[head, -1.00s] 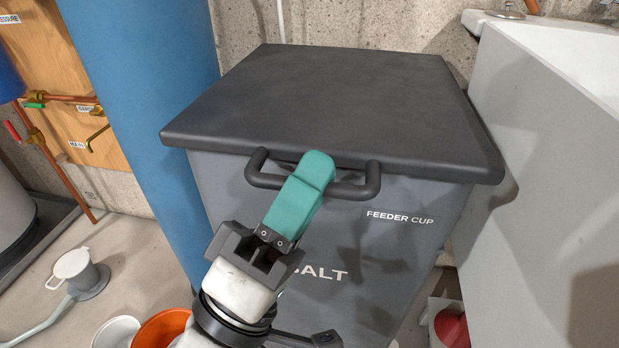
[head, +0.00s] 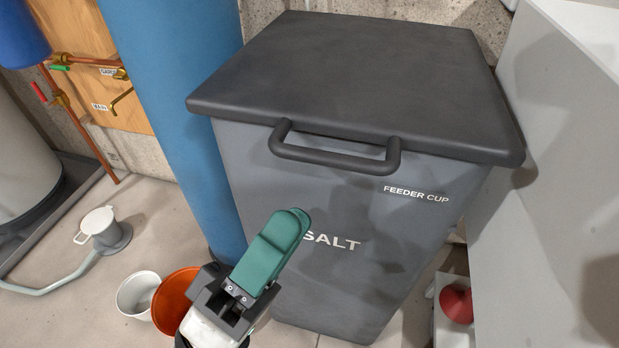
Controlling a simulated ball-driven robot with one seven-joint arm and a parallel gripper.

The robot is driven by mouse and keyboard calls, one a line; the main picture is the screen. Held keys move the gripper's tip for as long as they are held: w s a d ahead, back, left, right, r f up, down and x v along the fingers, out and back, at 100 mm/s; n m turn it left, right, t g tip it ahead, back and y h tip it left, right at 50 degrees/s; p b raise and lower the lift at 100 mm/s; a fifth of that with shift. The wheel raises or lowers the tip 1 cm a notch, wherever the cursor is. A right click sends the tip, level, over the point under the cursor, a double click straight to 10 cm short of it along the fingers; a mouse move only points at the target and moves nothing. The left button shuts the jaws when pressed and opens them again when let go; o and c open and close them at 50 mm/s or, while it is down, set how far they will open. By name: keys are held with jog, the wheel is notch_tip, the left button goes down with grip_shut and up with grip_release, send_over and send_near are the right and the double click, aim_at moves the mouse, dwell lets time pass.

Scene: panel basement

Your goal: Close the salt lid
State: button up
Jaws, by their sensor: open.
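The salt bin (head: 340,210) is a grey tapered box marked "SALT" and "FEEDER CUP". Its dark flat lid (head: 350,80) lies down over the bin's top, with no clear gap showing. A dark bar handle (head: 335,156) sticks out at the lid's front edge. My gripper (head: 290,222), with teal fingers, is in front of the bin, below and left of the handle and apart from it. It is open, though the fingers overlap from this angle. Nothing shows between them.
A blue cylinder (head: 175,90) stands close at the bin's left. A white basin (head: 560,170) stands close at its right. An orange bucket (head: 172,300) and a white bucket (head: 137,294) sit on the floor at lower left. A red object (head: 456,304) is at lower right.

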jog(key=shift+v, duration=1.4)
jog(key=shift+a, duration=0.1)
